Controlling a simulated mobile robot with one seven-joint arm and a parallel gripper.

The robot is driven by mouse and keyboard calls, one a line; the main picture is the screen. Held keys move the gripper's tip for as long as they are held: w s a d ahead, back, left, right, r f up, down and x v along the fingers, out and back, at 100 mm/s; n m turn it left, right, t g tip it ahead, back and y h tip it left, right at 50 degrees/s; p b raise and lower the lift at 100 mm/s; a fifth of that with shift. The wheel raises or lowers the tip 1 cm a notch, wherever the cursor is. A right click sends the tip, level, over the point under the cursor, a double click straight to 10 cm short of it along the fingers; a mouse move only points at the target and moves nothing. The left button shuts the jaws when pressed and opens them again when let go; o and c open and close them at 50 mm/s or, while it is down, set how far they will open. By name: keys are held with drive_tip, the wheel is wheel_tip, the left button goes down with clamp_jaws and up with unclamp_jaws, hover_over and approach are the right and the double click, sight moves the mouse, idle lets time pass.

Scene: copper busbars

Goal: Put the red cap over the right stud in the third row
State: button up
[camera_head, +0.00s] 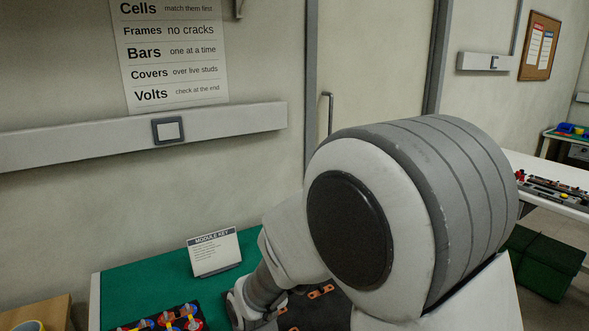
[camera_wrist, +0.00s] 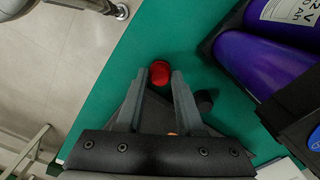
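The red cap (camera_wrist: 159,74) shows in the wrist view between the tips of my gripper's two grey fingers (camera_wrist: 159,82). The fingers appear closed on its sides, and its rounded red face is in view. Green table surface lies behind it. In the head view my arm hides the gripper and this cap. Part of a dark board with copper bars (camera_head: 321,291) shows behind my arm; the third row and its right stud cannot be made out.
A group of red, blue and yellow parts (camera_head: 168,320) lies at the head view's bottom edge. A module key card (camera_head: 214,252) stands on the green table (camera_head: 150,277).

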drive_tip(key=shift+r+p, duration=2.15)
drive_tip(key=shift+r, duration=0.45)
clamp_jaws()
drive_tip(key=shift+f, duration=0.1)
